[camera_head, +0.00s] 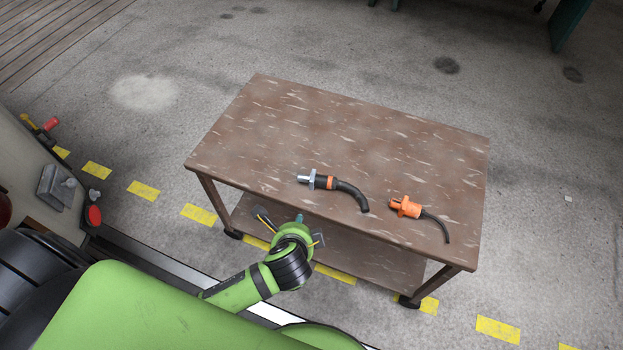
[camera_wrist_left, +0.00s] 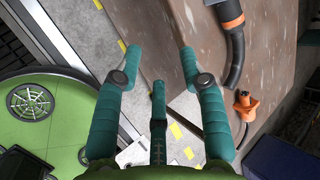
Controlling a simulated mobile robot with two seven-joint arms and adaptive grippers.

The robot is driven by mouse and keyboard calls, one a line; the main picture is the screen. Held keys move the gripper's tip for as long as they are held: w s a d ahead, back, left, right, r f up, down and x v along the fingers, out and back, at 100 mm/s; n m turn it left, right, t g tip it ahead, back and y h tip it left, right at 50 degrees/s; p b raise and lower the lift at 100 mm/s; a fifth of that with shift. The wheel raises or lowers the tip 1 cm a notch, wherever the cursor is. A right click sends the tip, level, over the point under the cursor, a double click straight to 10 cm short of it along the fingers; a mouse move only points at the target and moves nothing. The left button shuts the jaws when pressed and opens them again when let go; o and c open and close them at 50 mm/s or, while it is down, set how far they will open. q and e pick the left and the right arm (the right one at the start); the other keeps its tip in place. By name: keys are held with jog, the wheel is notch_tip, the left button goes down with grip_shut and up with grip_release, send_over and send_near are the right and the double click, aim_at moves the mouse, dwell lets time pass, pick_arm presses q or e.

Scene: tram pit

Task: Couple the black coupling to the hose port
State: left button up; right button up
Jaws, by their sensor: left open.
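The black coupling (camera_head: 323,182) lies on the brown table, with a silver tip at its left, an orange ring and a curved black hose. In the left wrist view its orange ring and hose (camera_wrist_left: 236,60) show at the top right, beyond the right finger; its tip is cut off. My left gripper (camera_wrist_left: 160,54) is open and empty. In the head view it is at the table's near edge, left of and nearer than the coupling, not touching it. My right gripper is out of view. I cannot tell for certain which fitting is the hose port; small fittings show at the left edge.
An orange coupling (camera_head: 406,207) with a thin black hose lies right of the black one. The brown table (camera_head: 330,120) is otherwise bare and has a lower shelf (camera_head: 365,262). At left, a panel carries a grey block (camera_head: 55,187), a red fitting (camera_head: 93,215) and a red-yellow part (camera_head: 50,124).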

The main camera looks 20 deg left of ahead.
aim_at(311, 184)
pick_arm(q)
jog(key=w+f+m+t, duration=0.1)
jog(key=w+m+t, duration=0.1)
jog(key=w+m, duration=0.2)
jog(key=w+a+f+m+t, duration=0.1)
jog(key=w+m, duration=0.4)
jog(key=m, duration=0.2)
jog(key=w+a+f+m+t, duration=0.1)
jog(key=w+m+t, duration=0.1)
jog(key=w+m, duration=0.3)
jog(key=shift+w+f+m+t+h+b, duration=0.15)
jog(key=shift+f+m+t+h+b, duration=0.2)
jog(key=shift+m, duration=0.25)
grip_shut()
